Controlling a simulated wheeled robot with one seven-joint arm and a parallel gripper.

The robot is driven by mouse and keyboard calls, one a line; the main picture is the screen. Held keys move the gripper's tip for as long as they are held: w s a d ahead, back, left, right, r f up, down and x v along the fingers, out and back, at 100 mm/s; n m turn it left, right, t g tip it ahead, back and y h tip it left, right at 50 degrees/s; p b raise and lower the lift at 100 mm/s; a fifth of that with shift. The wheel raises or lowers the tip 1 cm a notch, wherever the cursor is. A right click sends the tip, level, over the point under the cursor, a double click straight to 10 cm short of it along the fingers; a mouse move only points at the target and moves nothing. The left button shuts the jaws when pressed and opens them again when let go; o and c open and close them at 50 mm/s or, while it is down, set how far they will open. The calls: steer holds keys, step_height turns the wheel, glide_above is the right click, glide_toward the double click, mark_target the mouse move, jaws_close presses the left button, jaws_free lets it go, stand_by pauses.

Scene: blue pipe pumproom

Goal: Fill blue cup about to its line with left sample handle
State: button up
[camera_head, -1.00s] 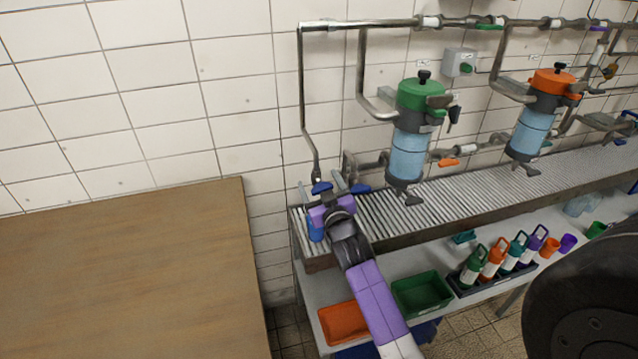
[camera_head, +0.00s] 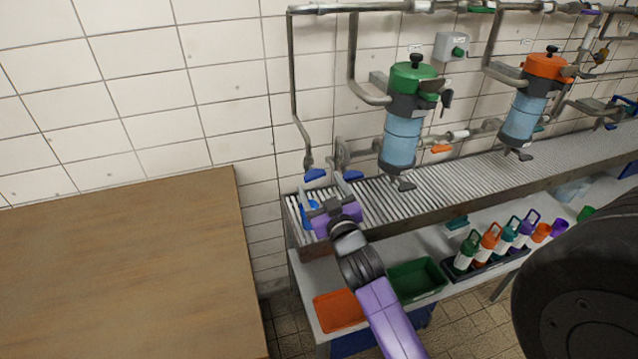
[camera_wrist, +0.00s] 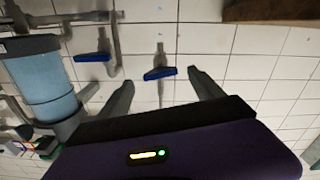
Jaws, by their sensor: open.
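The blue cup (camera_head: 309,214) stands on the slatted rack at its left end, partly hidden by my gripper; its line and fill cannot be seen. The left sample handle (camera_head: 315,174) is a blue lever on a thin pipe above the rack's left end. A second blue handle (camera_head: 352,175) sits just right of it. My gripper (camera_head: 322,192) is open and empty, in front of and below the handles, close to the cup. In the wrist view, the left sample handle (camera_wrist: 160,73) shows between the open fingers, beyond their tips; the other handle (camera_wrist: 95,57) is left of them.
The slatted rack (camera_head: 450,192) runs along the tiled wall. A green-topped filter (camera_head: 402,125) and an orange-topped one (camera_head: 525,105) hang over it. Orange (camera_head: 338,311) and green (camera_head: 416,280) trays and several bottles sit below. A wooden table (camera_head: 120,270) is at left.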

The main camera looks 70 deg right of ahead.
mark_target(312, 170)
steer(key=shift+w+d+r+p, duration=0.1)
steer(key=shift+r+p, duration=0.05)
steer(key=shift+p, duration=0.9)
steer(key=shift+p+x, duration=1)
steer(key=shift+x, duration=2.75)
steer(key=c, duration=1.4)
steer(key=shift+f+m+b, duration=0.3)
steer(key=shift+m+b, duration=0.7)
steer(key=shift+b, duration=0.05)
steer(key=shift+r+m, duration=0.2)
steer(key=shift+m, duration=0.3)
